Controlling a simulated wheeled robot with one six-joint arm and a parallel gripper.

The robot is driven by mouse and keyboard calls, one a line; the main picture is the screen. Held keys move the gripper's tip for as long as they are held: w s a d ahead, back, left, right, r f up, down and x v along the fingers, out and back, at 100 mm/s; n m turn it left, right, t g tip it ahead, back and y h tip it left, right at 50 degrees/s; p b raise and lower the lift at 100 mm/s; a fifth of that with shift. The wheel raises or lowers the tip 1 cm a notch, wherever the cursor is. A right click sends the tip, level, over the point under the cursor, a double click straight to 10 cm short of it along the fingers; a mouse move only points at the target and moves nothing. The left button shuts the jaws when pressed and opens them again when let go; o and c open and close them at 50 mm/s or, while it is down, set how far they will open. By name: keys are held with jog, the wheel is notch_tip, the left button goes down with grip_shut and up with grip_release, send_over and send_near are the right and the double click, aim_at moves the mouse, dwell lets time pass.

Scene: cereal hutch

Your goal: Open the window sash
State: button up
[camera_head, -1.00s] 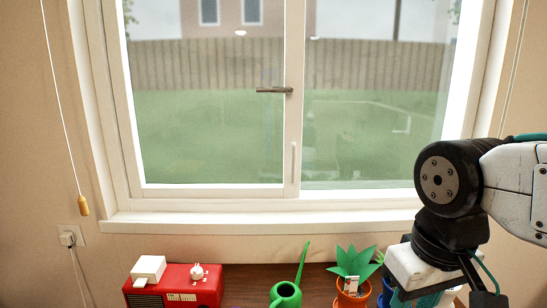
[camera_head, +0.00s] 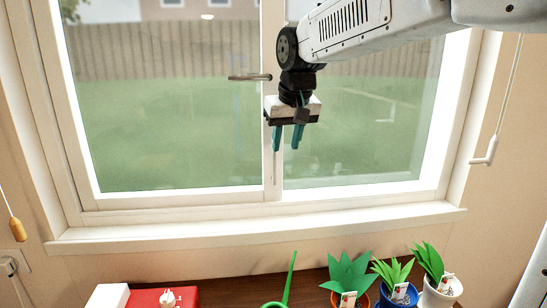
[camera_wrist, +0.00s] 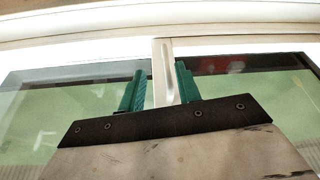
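The window has a white frame and two glass panes, the left sash (camera_head: 160,100) and the right sash (camera_head: 360,130), meeting at a white middle stile (camera_head: 271,178). A grey lever handle (camera_head: 248,77) sits at the stile's left, pointing left. A slim vertical pull on the stile is largely hidden behind my gripper in the head view. My gripper (camera_head: 286,147) points down in front of the stile, its teal fingers apart. In the wrist view, the white stile with its pull (camera_wrist: 167,75) shows between the open fingers (camera_wrist: 160,72); contact cannot be told.
A white sill (camera_head: 250,227) runs below the window. Below it are a red radio (camera_head: 150,298), a green watering can (camera_head: 287,285) and several potted plants (camera_head: 348,272). A cord with a yellow pull (camera_head: 17,230) hangs left, and a white cord hook (camera_head: 486,152) hangs right.

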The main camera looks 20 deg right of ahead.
aim_at(274, 156)
jog(key=w+f, duration=0.6)
jog(key=w, duration=0.1)
jog(key=shift+a+f, duration=0.3)
jog(key=shift+f, duration=0.05)
grip_shut()
